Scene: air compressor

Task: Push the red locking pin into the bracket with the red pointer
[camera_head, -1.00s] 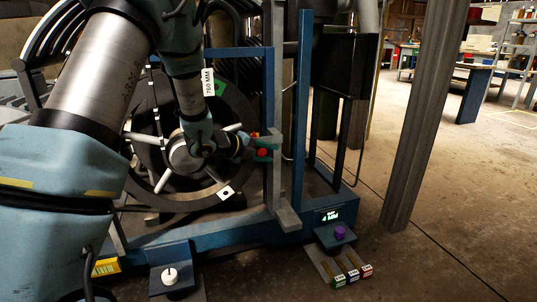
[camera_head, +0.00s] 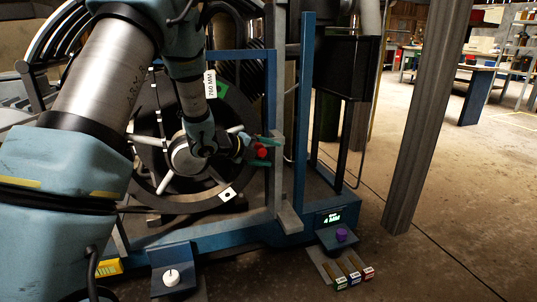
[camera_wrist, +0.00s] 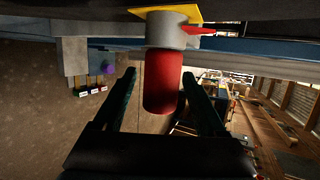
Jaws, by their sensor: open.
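The red locking pin (camera_wrist: 163,93) is a red cylinder in the middle of the wrist view, pointing towards the camera. It comes out of a pale grey collar bracket (camera_wrist: 172,36) with a yellow plate (camera_wrist: 165,14) behind it. A red pointer (camera_wrist: 199,31) sticks out at the collar's right. My gripper (camera_wrist: 158,76) is open, with one dark green finger on each side of the pin and gaps visible between. In the head view, my gripper (camera_head: 270,149) is beside the large wheel, with the red pin (camera_head: 261,153) showing small between its fingers. The bracket is largely hidden there.
The large black wheel (camera_head: 228,193) and blue frame (camera_head: 299,130) stand close around my gripper. A white knob (camera_head: 171,277) and a purple knob (camera_head: 341,235) sit low in front. A grey post (camera_head: 426,120) stands at the right, with open floor beyond.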

